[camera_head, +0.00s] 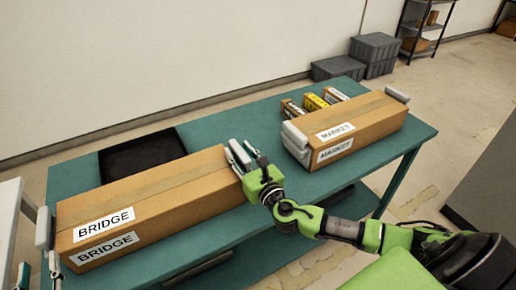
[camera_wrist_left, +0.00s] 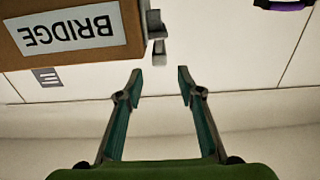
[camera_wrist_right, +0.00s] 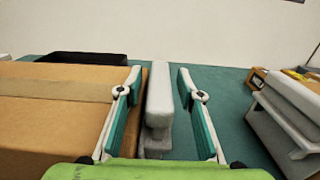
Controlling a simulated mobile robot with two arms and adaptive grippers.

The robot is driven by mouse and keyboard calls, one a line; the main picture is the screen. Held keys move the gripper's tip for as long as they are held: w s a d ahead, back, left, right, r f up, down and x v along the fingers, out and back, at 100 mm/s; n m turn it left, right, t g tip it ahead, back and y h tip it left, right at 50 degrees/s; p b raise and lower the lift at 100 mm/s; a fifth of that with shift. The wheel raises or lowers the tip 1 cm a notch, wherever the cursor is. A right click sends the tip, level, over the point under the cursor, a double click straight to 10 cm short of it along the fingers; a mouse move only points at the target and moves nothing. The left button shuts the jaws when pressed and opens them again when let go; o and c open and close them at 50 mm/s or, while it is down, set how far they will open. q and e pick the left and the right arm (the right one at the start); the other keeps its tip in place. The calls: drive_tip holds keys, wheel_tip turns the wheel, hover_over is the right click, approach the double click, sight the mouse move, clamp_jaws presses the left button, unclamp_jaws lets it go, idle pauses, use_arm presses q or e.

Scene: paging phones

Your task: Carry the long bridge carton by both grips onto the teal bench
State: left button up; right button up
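The long brown bridge carton (camera_head: 160,195), with two white BRIDGE labels, lies along the teal bench (camera_head: 235,120). It has a grey grip at each end: the left grip (camera_head: 43,228) and the right grip (camera_wrist_right: 160,110). My right gripper (camera_wrist_right: 160,78) is open, with one finger on each side of the right grip, the left finger between grip and carton. My left gripper (camera_head: 38,268) is open at the lower left of the head view, near the left grip. The left wrist view shows nothing between its fingers (camera_wrist_left: 160,80); the left grip (camera_wrist_left: 157,35) is ahead of them.
A market carton (camera_head: 350,125) with grey end grips stands at the bench's right. Several small boxes (camera_head: 315,102) lie behind it. A black tray (camera_head: 140,155) lies behind the bridge carton. Grey crates (camera_head: 375,47) and a shelf (camera_head: 425,30) stand beyond the bench.

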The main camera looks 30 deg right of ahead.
drive_tip(key=s, duration=1.2)
idle(0.3)
